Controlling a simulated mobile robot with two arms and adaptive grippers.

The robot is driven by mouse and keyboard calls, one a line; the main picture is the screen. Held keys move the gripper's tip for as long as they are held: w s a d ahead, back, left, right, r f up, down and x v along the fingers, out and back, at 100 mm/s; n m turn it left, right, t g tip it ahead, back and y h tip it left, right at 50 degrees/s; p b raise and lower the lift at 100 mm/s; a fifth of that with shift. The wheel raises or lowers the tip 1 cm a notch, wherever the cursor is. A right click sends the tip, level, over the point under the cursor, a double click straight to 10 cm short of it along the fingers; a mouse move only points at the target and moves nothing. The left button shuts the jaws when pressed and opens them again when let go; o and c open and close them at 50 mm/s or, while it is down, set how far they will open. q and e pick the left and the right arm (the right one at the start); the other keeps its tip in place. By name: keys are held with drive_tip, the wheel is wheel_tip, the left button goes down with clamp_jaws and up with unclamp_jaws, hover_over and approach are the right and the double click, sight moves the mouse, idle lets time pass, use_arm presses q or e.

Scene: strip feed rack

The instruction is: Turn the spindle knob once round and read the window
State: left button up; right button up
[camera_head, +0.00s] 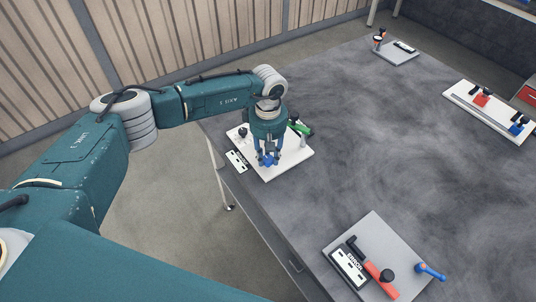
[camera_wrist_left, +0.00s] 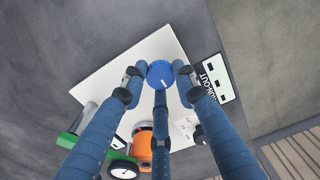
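A blue round knob (camera_wrist_left: 160,73) with a small white mark stands on a white board (camera_wrist_left: 105,85); the board also shows in the head view (camera_head: 290,168). My left gripper (camera_wrist_left: 160,80) is above the board, its fingers bent in around the knob with the tips at its rim. It looks shut on the knob; in the head view the gripper (camera_head: 268,158) partly hides it. A black-and-white plate with small windows (camera_wrist_left: 216,80) lies beside the board, its lettering seeming to read RUNOUT; no reading in the windows is legible. My right gripper is not in view.
The board also carries an orange cylinder (camera_wrist_left: 142,148), a round dial (camera_wrist_left: 123,169) and green parts (camera_head: 304,129). Other fixtures stand at the front right (camera_head: 375,222), far right (camera_head: 465,97) and back (camera_head: 404,56). The grey table between them is clear.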

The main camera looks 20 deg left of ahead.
use_arm(q)
drive_tip(key=shift+c, duration=0.3)
drive_tip(key=shift+f+n+b, duration=0.15)
drive_tip(key=shift+n+b, duration=0.45)
drive_tip(key=shift+b, duration=0.15)
drive_tip(key=n+b, duration=0.5)
drive_tip(key=n, duration=0.1)
drive_tip(key=shift+n+b, duration=0.3)
drive_tip(key=shift+n, duration=0.1)
drive_tip(key=n+b, duration=0.2)
drive_tip(key=n, duration=0.1)
drive_tip(key=shift+n, duration=0.4)
drive_tip(key=n+b, duration=0.3)
drive_tip(key=n, duration=0.3)
drive_tip(key=n+b, duration=0.1)
drive_tip(key=n, duration=0.2)
drive_tip(key=shift+n+b, duration=0.3)
drive_tip(key=shift+b, duration=0.05)
drive_tip(key=shift+r+n+b, duration=0.2)
drive_tip(key=shift+n+b, duration=0.2)
drive_tip(key=shift+n, duration=1)
